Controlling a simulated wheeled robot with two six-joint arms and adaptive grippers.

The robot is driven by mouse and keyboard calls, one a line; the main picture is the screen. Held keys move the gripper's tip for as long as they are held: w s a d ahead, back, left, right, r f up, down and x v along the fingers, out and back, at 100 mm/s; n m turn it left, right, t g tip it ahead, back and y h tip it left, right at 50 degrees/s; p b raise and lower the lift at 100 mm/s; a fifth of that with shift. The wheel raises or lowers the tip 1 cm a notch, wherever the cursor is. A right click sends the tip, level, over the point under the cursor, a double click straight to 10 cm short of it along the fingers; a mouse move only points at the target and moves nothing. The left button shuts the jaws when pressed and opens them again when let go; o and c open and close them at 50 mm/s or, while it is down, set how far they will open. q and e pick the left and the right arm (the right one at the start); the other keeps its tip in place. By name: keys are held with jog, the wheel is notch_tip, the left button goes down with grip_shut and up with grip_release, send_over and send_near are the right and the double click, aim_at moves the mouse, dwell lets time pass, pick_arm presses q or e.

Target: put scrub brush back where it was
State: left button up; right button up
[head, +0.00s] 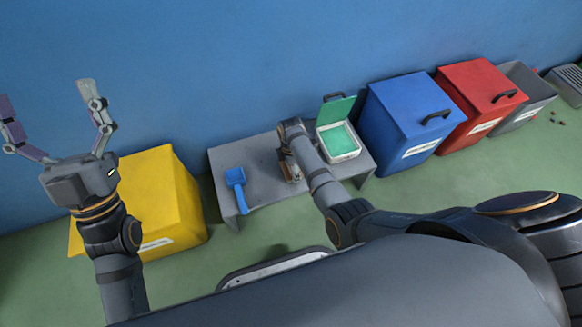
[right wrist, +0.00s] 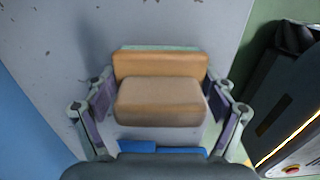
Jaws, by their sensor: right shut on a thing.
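The scrub brush (right wrist: 160,90) is a tan and orange-brown block, seen between the fingers of my right gripper (right wrist: 162,97) in the right wrist view. The gripper is shut on it, with one finger at each end. In the head view the right gripper (head: 291,168) points down over the middle of the grey table (head: 262,158), and the brush is mostly hidden by it. I cannot tell whether the brush touches the tabletop. My left gripper (head: 48,98) is open and empty, raised at the left with its fingers up.
A blue dustpan (head: 236,184) lies left on the table. A white box with green contents and an open green lid (head: 337,108) stands right. A yellow bin (head: 165,200) is left of the table; blue (head: 400,125) and red (head: 474,95) bins stand right.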

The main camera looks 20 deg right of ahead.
jog(key=shift+f, duration=0.1)
jog(key=o, duration=1.1)
jog(key=shift+c, duration=0.2)
